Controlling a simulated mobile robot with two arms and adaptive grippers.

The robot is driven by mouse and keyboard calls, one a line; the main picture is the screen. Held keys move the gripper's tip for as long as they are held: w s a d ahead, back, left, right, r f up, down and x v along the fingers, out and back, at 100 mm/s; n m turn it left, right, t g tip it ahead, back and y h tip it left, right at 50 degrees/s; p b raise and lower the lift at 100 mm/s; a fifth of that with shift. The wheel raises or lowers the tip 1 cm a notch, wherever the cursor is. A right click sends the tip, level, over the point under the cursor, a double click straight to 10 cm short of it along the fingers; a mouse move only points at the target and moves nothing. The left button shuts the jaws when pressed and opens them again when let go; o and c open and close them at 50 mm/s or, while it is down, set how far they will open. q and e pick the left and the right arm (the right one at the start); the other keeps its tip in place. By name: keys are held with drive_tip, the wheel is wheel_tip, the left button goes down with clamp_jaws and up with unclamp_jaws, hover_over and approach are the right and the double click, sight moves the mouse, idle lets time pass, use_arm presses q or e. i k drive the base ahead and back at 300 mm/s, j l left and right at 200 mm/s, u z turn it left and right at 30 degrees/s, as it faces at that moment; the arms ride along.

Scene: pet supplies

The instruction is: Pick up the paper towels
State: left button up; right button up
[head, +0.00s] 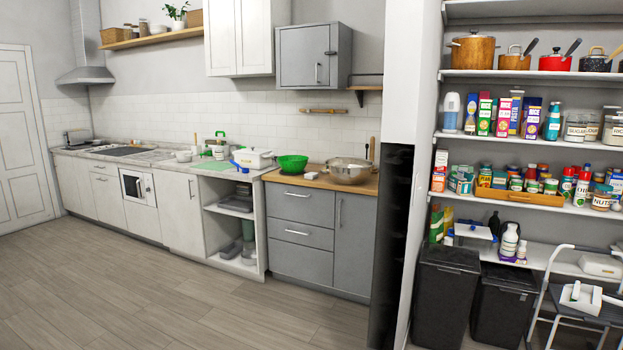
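I cannot clearly make out any paper towels in the head view. A pale upright cylinder (452,112) stands at the left end of a pantry shelf, too small to identify. A white item (601,265) lies at the right of the low shelf, and I cannot tell what it is. Neither of my grippers is in view.
Grey-wood floor (150,290) is open at left and centre. White cabinets (130,200) and grey drawers (305,235) line the wall. The pantry shelves (480,200) hold packed goods. Black bins (445,298) and a step stool (560,310) stand below them.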

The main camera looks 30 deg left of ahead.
sight(310, 175)
drive_tip(key=i+j+u, duration=0.2)
drive_tip(key=i, duration=0.15)
drive_tip(key=i+j+u, duration=0.2)
drive_tip(key=i+u, duration=0.8)
drive_tip(key=i+l+u, duration=0.3)
drive_tip(key=i+u, duration=0.2)
drive_tip(key=i+j+u, duration=0.1)
drive_tip(key=i+u, duration=0.15)
drive_tip(key=i, duration=0.4)
drive_tip(key=i+u, duration=0.25)
drive_tip(key=i, duration=0.45)
drive_tip(key=i+l+z, duration=0.1)
drive_tip(key=i+z, duration=0.55)
drive_tip(key=z, duration=0.2)
drive_tip(key=i+j+z, duration=0.15)
drive_tip(key=i+z, duration=0.25)
drive_tip(key=i+j+z, duration=0.2)
drive_tip(key=z, duration=0.2)
